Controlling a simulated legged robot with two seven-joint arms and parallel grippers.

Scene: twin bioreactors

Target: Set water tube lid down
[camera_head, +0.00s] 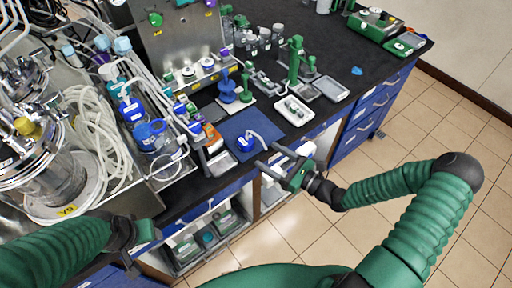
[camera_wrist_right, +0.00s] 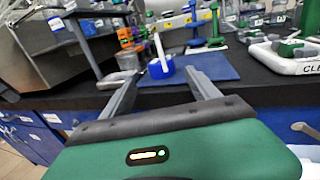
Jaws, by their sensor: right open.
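A blue lid (camera_head: 245,143) with a white tube rising from it rests on a dark blue mat (camera_head: 232,127) near the bench's front edge. The lid (camera_wrist_right: 161,68) also shows in the right wrist view, on the mat (camera_wrist_right: 212,68), with the tube upright. My right gripper (camera_head: 268,158) is open and empty at the front edge, its fingers pointing toward the lid. In the wrist view the lid appears between and beyond the fingertips, apparently apart from them. My left gripper (camera_head: 142,234) is at lower left; its fingers are not clear.
Blue-capped bottles (camera_head: 150,134) and a glass reactor vessel (camera_head: 60,165) with coiled tubing stand at left. A white tray (camera_head: 297,111) lies right of the mat, with a grey tray (camera_head: 328,89) beyond.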

